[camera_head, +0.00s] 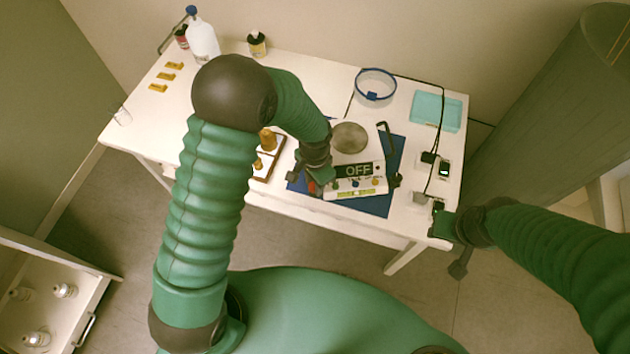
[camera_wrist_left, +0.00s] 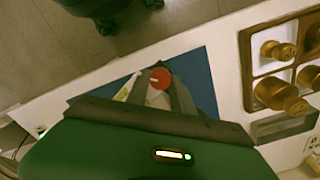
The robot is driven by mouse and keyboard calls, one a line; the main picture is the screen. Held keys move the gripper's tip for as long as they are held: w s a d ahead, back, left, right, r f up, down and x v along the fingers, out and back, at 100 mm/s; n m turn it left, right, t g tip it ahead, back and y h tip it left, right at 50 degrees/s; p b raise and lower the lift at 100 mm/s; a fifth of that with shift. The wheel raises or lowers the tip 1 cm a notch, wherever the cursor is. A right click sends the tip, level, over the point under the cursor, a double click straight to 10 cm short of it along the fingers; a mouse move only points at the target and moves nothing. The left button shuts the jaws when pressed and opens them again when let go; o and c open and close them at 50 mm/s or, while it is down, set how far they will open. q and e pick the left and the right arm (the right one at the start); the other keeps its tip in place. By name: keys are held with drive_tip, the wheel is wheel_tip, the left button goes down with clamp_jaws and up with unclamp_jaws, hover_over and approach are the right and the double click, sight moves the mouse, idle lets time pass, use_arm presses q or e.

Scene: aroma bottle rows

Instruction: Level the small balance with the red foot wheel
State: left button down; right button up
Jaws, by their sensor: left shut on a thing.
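The small balance (camera_head: 345,185) stands on a blue mat on the white table, with a round metal pan (camera_head: 349,137) and a display reading "OFF" (camera_head: 358,170). A yellow-green strip (camera_head: 356,193) runs along its front, too small to read. My left gripper (camera_head: 316,184) is at the balance's front left corner, shut on the red foot wheel. In the left wrist view the red wheel (camera_wrist_left: 160,78), with a pale mark, sits between the fingertips (camera_wrist_left: 158,84). My right gripper (camera_head: 452,240) is by the table's right front edge, away from the balance; its opening is unclear.
A wooden weight rack (camera_head: 270,158) stands just left of the balance; its brass weights (camera_wrist_left: 280,96) show in the wrist view. Bottles (camera_head: 203,40) stand far back left.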

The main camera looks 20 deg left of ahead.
use_arm(q)
drive_tip(key=c, duration=1.1)
unclamp_jaws()
wheel_tip(320, 180, up, 17)
drive_tip(key=p, duration=0.1)
drive_tip(key=shift+f, duration=0.15)
drive_tip(key=s+a+f+n+t, duration=0.2)
drive_tip(key=s+a+n, duration=0.5)
drive_tip(key=s, duration=0.3)
drive_tip(key=shift+a+f+t, duration=0.15)
drive_tip(key=shift+f+t, duration=0.05)
drive_tip(key=shift+t, duration=0.1)
